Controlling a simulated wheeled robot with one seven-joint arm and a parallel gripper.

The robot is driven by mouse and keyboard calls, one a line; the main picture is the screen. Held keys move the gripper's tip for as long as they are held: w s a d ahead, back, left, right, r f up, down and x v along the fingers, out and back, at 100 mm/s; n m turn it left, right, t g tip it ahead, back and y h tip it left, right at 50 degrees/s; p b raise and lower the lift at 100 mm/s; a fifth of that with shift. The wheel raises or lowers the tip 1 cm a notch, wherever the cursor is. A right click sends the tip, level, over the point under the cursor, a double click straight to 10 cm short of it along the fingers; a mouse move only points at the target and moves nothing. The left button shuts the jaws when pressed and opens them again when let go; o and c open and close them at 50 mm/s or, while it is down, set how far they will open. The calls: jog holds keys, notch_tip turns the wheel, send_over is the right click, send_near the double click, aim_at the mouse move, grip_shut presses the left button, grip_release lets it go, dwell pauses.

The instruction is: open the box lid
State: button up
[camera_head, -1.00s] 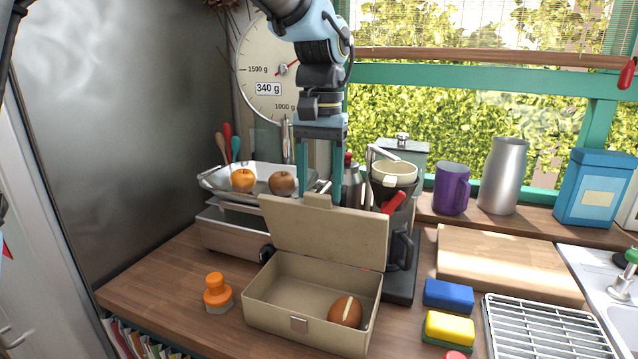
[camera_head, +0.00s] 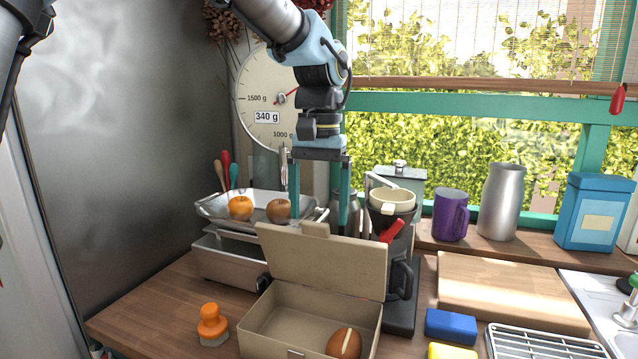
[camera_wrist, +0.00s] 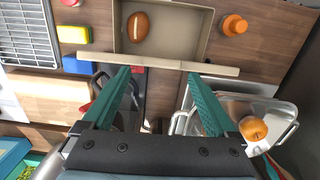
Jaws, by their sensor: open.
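The beige box (camera_head: 265,329) stands on the counter with its lid (camera_head: 325,260) raised upright at the back edge. A brown round item with a pale stripe (camera_head: 344,343) lies inside the box at the right. My gripper (camera_head: 318,225) is open and empty, pointing down just behind and above the raised lid. The lid hides the lower tips in part. In the wrist view the lid (camera_wrist: 172,64) shows edge-on as a thin strip ahead of my open fingers (camera_wrist: 160,75), and the open box (camera_wrist: 207,38) lies beyond it.
A scale with a metal tray (camera_head: 212,209) holding an orange (camera_head: 240,208) and a brown fruit (camera_head: 278,210) stands left of my gripper. A coffee maker (camera_head: 397,265) stands close on the right. An orange-topped stamp-like object (camera_head: 211,324) and a blue sponge (camera_head: 451,325) flank the box.

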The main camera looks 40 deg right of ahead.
notch_tip(320, 180, up, 9)
jog(key=b, duration=0.2)
jog(key=shift+d+r, duration=0.2)
jog(key=shift+w, duration=0.1)
jog(key=shift+c, duration=0.4)
